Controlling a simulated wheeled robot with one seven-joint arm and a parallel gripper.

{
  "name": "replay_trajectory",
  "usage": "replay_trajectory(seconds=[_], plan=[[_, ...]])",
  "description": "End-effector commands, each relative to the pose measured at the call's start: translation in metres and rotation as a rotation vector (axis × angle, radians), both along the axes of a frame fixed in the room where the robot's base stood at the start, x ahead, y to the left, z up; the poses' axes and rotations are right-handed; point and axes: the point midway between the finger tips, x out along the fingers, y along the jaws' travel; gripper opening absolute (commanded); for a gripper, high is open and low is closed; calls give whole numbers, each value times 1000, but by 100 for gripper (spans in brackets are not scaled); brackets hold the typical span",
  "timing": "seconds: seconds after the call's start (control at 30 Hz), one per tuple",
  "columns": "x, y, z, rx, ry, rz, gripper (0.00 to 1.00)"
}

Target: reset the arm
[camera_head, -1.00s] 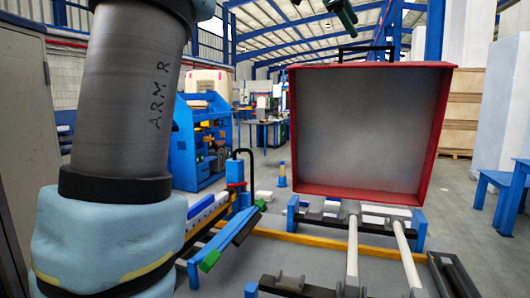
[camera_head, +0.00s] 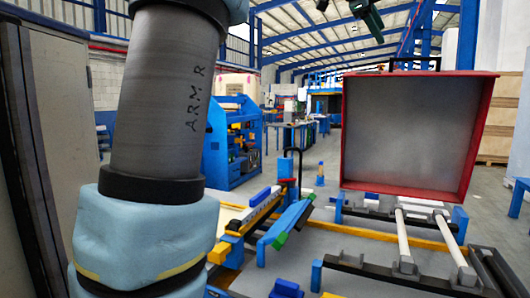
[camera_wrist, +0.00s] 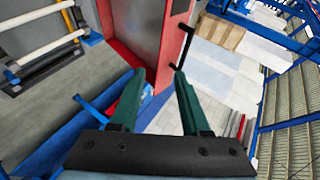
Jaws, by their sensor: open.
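My gripper (camera_head: 366,18) shows at the top of the head view, pointing down, with dark green fingers. In the wrist view my gripper (camera_wrist: 157,84) is open, with nothing between its fingers. The red-framed panel (camera_head: 408,130) with a grey face stands upright at the right of the head view. Its black handle (camera_head: 415,62) is on the top edge, and my gripper is above and left of it, apart. The wrist view also shows the red panel (camera_wrist: 138,30) and the handle (camera_wrist: 184,47) beyond the fingertips. My arm fills the left of the head view.
White rollers (camera_head: 428,235) on a dark frame lie in front of the panel. A blue and yellow fixture (camera_head: 250,220) stands left of them, close to my arm. A grey cabinet (camera_head: 65,150) is at the far left. A blue machine (camera_head: 230,140) stands behind.

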Motion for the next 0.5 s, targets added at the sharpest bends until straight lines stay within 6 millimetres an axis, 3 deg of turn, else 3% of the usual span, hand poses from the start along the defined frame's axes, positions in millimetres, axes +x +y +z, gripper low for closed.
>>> replay_trajectory(seconds=[0.27, 0.5], plan=[[17, 20, -44, -13, 119, 106, 46], [33, 53, -107, -38, 281, 272, 46]])
